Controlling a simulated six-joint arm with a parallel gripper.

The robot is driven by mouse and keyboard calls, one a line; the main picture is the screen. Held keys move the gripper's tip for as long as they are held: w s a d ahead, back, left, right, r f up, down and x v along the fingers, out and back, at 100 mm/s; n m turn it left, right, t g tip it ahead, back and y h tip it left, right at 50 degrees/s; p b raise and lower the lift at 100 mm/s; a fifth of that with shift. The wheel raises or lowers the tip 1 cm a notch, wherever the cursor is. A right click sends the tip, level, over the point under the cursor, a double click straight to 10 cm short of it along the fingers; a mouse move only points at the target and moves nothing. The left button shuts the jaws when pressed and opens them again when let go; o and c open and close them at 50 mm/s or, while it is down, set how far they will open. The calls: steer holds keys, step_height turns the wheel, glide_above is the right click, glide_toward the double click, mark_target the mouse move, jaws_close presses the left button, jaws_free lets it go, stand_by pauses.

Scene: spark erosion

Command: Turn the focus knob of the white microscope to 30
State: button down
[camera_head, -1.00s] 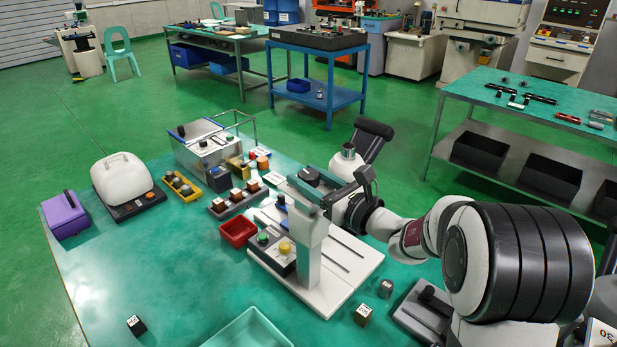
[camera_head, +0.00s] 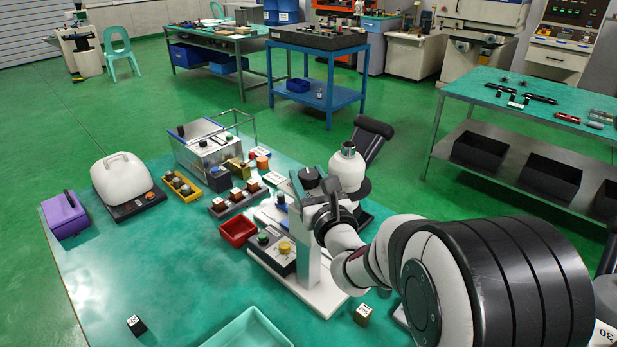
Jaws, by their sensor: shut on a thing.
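The white microscope stands on the green-topped bench, with its white column (camera_head: 308,258) rising from a pale base plate (camera_head: 325,302). Its pale head (camera_head: 347,168) with a slanted black eyepiece tube (camera_head: 371,140) is behind my wrist. A dark round part (camera_head: 310,178) shows near the column's top. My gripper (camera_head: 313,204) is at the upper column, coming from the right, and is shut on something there. That thing appears to be the focus knob, but the fingers and wrist hide it. Its scale and reading cannot be seen.
A control box with green and yellow knobs (camera_head: 285,248) and a red tray (camera_head: 238,232) lie left of the column. A small dark cube (camera_head: 362,315) is right of the base. A teal tray (camera_head: 248,332) sits at the front edge.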

mark_target(311, 184)
steer(key=shift+c, duration=1.4)
jaws_free()
steer(key=v, duration=0.7)
steer(key=shift+s+d, duration=0.1)
steer(key=shift+s, duration=0.15)
